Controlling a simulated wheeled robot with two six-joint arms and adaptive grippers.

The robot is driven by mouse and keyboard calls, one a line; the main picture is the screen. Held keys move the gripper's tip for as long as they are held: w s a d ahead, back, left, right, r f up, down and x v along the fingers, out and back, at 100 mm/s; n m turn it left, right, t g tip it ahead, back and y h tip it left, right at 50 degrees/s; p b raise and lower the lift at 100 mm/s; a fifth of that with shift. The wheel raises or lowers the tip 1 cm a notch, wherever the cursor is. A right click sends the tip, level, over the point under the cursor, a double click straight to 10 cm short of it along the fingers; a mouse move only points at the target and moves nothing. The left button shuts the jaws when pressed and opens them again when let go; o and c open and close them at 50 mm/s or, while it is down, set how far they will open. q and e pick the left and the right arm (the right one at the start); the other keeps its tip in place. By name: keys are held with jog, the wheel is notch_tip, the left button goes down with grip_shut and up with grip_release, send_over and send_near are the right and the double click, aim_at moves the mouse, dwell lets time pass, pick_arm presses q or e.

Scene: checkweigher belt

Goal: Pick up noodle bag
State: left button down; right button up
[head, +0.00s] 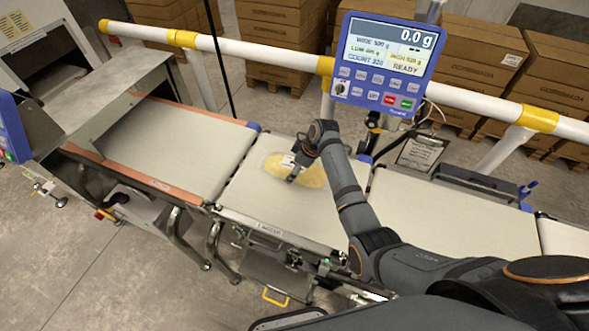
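The noodle bag (313,176) is a pale yellow, clear-wrapped pack lying flat on the middle belt section (255,205). My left gripper is not in view.
A blue display (388,62) reading 0.0 g stands behind the belt. A white and yellow rail (470,92) runs behind, with cartons (480,55) beyond. The left belt (165,145) and right belt (440,215) are empty. A clipboard (420,152) hangs behind.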

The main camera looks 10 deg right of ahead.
aim_at(293, 163)
jog(key=shift+w+r+b, duration=0.15)
jog(key=shift+r+b, duration=0.25)
jog(key=shift+r, duration=0.25)
jog(key=shift+r+b, duration=0.5)
jog(key=shift+r, duration=0.35)
jog(key=s+d+r, duration=0.1)
jog(key=r, duration=0.1)
jog(key=s+d+r, duration=0.1)
jog(key=s+r, duration=0.1)
jog(key=s+d+r, duration=0.1)
jog(key=r, duration=0.1)
jog(key=shift+s+b, duration=0.15)
jog(key=shift+b, duration=0.2)
jog(key=s+d+r+b, duration=0.1)
jog(key=s+d+r, duration=0.3)
jog(key=s, duration=0.3)
jog(key=shift+s+d, duration=0.25)
jog(key=shift+d, duration=0.25)
